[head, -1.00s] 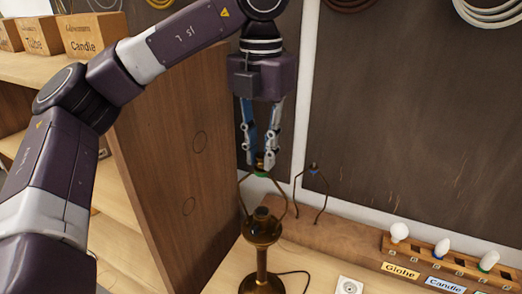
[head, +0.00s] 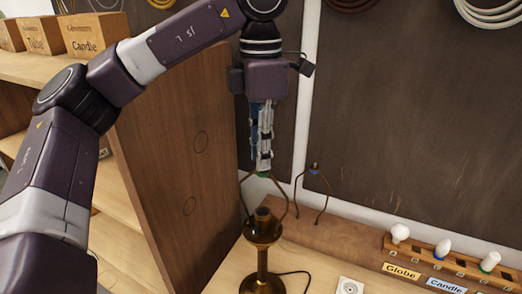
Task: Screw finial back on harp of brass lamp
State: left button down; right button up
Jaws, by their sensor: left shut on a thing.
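The brass lamp (head: 263,232) stands upright on the bench with its wire harp (head: 243,190) rising around the socket. A green mark (head: 263,174) shows at the top of the harp. My left gripper (head: 263,165) points down from above, its fingertips right at the harp's top. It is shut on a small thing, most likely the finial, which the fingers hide. I cannot tell whether that thing touches the harp's thread. My right gripper is not in view.
A second harp (head: 314,190) with a blue mark stands behind, right of the lamp. A wooden bulb rack (head: 450,262) with labelled bulbs is at the lower right. A tall wooden panel (head: 185,160) stands close on the left.

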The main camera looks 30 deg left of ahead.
pick_arm(q)
jog(key=m, duration=0.6)
jog(key=shift+w+a, duration=0.1)
jog(key=shift+m, duration=0.3)
jog(key=m, duration=0.5)
jog(key=shift+w+m, duration=0.1)
jog(key=shift+m, duration=0.2)
jog(key=c, duration=1.7)
grip_release()
jog(key=shift+c, duration=0.2)
notch_tip(320, 180, up, 12)
jog(key=shift+f, duration=0.1)
